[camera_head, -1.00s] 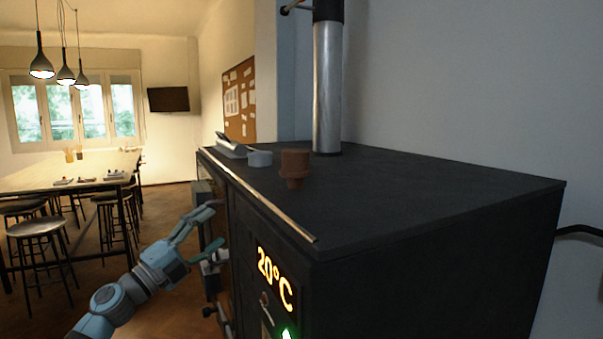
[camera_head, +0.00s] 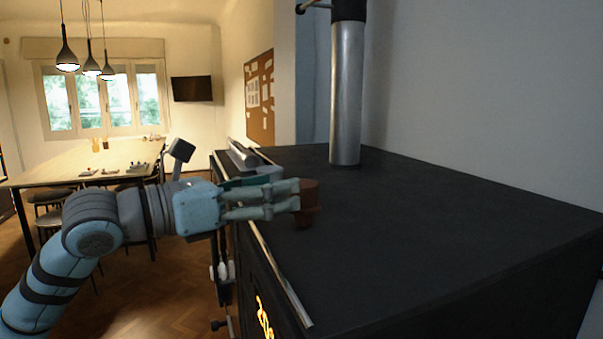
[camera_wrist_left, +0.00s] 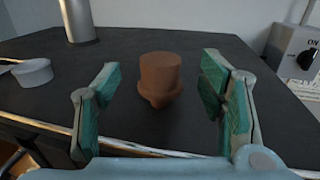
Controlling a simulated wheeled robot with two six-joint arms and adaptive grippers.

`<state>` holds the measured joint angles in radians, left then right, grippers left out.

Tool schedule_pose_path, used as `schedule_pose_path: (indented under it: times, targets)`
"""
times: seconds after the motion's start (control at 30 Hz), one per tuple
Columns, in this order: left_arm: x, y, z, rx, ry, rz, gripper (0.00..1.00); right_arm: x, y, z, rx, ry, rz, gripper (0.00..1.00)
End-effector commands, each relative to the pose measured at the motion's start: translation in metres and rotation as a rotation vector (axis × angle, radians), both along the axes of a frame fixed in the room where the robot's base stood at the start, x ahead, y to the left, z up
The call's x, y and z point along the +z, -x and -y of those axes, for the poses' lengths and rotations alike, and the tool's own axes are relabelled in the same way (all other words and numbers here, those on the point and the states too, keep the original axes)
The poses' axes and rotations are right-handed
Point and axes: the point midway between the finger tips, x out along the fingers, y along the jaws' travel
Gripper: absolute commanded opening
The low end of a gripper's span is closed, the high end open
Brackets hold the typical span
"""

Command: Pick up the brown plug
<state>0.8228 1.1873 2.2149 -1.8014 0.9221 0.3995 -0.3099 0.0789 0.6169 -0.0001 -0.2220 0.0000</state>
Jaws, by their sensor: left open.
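The brown plug (camera_head: 309,203) stands on the black top of the kiln, near its front edge. In the head view the fingers partly hide the plug. My right gripper is not in view.
A grey round dish (camera_wrist_left: 33,72) sits on the top left of the plug in the wrist view. A metal flue pipe (camera_head: 346,95) rises behind. A grey switch box (camera_wrist_left: 296,52) stands at the right. The kiln top (camera_head: 430,220) is clear to the right.

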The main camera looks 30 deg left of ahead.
Motion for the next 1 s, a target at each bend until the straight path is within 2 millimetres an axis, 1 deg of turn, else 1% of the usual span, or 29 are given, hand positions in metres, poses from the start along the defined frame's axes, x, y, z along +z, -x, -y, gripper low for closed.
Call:
schedule_pose_path:
  times: [0.07, 0.23, 0.3, 0.4, 0.6, 0.67, 0.7, 0.93, 0.97, 1.0]
  targets:
    - [0.002, -0.005, 0.004, -0.004, 0.003, -0.001, 0.64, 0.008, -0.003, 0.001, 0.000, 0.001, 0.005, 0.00]
    - [0.005, -0.027, 0.022, -0.008, 0.009, -0.003, 0.64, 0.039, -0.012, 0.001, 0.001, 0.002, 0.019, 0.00]
    - [0.003, -0.037, 0.026, -0.005, 0.008, -0.001, 0.64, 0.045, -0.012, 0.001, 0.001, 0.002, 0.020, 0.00]
    - [0.000, -0.045, 0.031, -0.003, 0.004, -0.001, 0.64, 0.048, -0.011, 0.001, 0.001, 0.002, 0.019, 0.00]
    - [-0.004, -0.046, 0.031, -0.001, 0.000, -0.001, 0.64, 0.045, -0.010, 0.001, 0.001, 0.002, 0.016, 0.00]
    - [-0.004, -0.046, 0.031, -0.002, 0.000, -0.001, 0.56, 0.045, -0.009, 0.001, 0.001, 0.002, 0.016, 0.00]
    - [-0.004, -0.046, 0.031, -0.002, 0.000, -0.001, 0.49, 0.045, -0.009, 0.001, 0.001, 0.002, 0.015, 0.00]
    - [-0.004, -0.046, 0.031, -0.002, 0.000, -0.001, 0.12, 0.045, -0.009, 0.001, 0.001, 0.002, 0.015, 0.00]
    - [-0.004, -0.046, 0.031, -0.002, 0.001, 0.000, 0.10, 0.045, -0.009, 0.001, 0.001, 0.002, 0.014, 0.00]
    - [-0.004, -0.046, 0.031, -0.002, 0.001, 0.000, 0.10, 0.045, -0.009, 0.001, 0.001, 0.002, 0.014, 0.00]
